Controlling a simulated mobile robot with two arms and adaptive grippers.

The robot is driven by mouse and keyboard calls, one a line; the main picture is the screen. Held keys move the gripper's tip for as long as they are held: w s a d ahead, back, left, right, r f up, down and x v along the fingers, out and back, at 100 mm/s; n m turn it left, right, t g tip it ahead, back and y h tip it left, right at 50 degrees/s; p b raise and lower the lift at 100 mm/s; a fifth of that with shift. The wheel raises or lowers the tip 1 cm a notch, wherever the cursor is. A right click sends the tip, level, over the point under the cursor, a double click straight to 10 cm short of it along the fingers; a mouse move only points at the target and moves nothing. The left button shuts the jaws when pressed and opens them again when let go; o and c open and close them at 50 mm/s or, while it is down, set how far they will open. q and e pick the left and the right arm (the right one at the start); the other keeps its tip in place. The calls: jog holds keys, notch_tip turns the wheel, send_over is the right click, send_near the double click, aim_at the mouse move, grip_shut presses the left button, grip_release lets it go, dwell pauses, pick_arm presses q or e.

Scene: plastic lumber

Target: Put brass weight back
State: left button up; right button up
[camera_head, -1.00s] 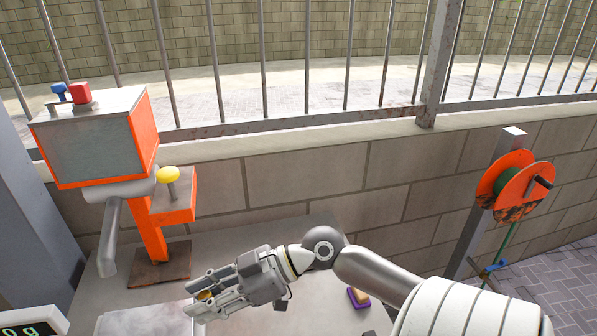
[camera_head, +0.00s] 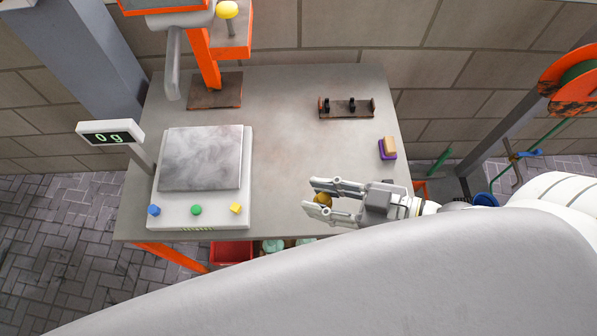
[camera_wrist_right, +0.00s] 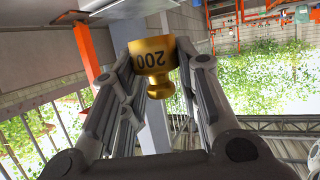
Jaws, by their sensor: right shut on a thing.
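My right gripper (camera_head: 316,195) is shut on the brass weight (camera_head: 324,199) near the front right of the table. In the right wrist view the brass weight (camera_wrist_right: 154,64), marked 200, sits between the fingers, with its narrow knob toward the palm. In the head view the fingers partly hide it. A small brown rack (camera_head: 346,111) with black upright pieces stands at the back right of the table. The scale (camera_head: 244,190) with its grey plate (camera_head: 200,158) is on the left, and nothing rests on the plate. My left gripper is not in view.
The scale's display (camera_head: 109,134) reads 0 g. A wood-and-purple block (camera_head: 388,148) lies at the table's right edge. An orange machine stand (camera_head: 206,62) is at the back left. The middle of the table (camera_head: 285,150) is clear. A red bin (camera_head: 232,252) is below the front edge.

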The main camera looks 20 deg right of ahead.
jog(key=shift+s+a+r, duration=0.2)
jog(key=shift+s+r, duration=0.1)
jog(key=shift+s, duration=0.1)
jog(key=shift+w+f, duration=0.15)
jog(key=w+f+b, duration=0.1)
jog(key=w+f, duration=0.2)
jog(key=w, duration=0.1)
jog(key=w+f+b, duration=0.1)
jog(key=w+f, duration=0.2)
jog(key=w, duration=0.2)
jog(key=w+f+b, duration=0.1)
jog(key=w+f, duration=0.3)
jog(key=shift+w, duration=0.3)
jog(key=shift+f, duration=1.35)
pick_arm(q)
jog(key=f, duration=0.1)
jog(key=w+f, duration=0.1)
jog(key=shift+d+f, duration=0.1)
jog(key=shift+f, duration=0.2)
